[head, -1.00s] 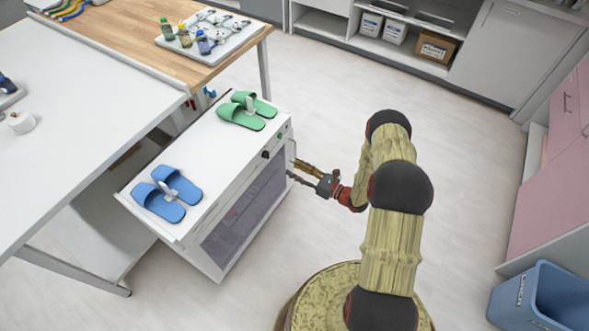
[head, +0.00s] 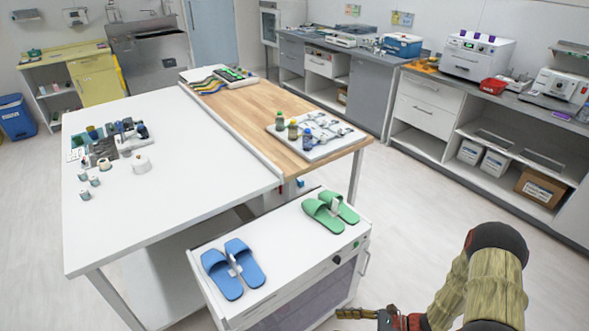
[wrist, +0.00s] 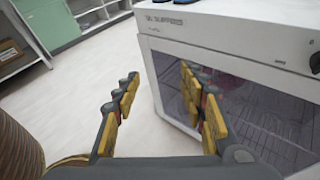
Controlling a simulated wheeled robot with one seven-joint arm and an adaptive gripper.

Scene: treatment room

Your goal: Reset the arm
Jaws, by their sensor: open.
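My gripper (head: 362,313) is at the bottom of the head view, just right of the front of the white slipper cabinet. In the wrist view my gripper (wrist: 158,100) has its two yellow-padded fingers apart with nothing between them. The white cabinet (wrist: 225,32) stands close beyond the right finger, its dark glass door (wrist: 245,95) facing me and looking shut. I cannot tell from the wrist view how far the finger is from the door. My arm (head: 490,280) is bent at the lower right of the head view.
On the cabinet top (head: 285,237) lie blue slippers (head: 232,268) and green slippers (head: 331,211). A white table (head: 160,210) and a wooden table (head: 235,115) with a tray (head: 318,138) stand behind. Counters (head: 445,95) line the right wall. Floor (head: 420,220) between is clear.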

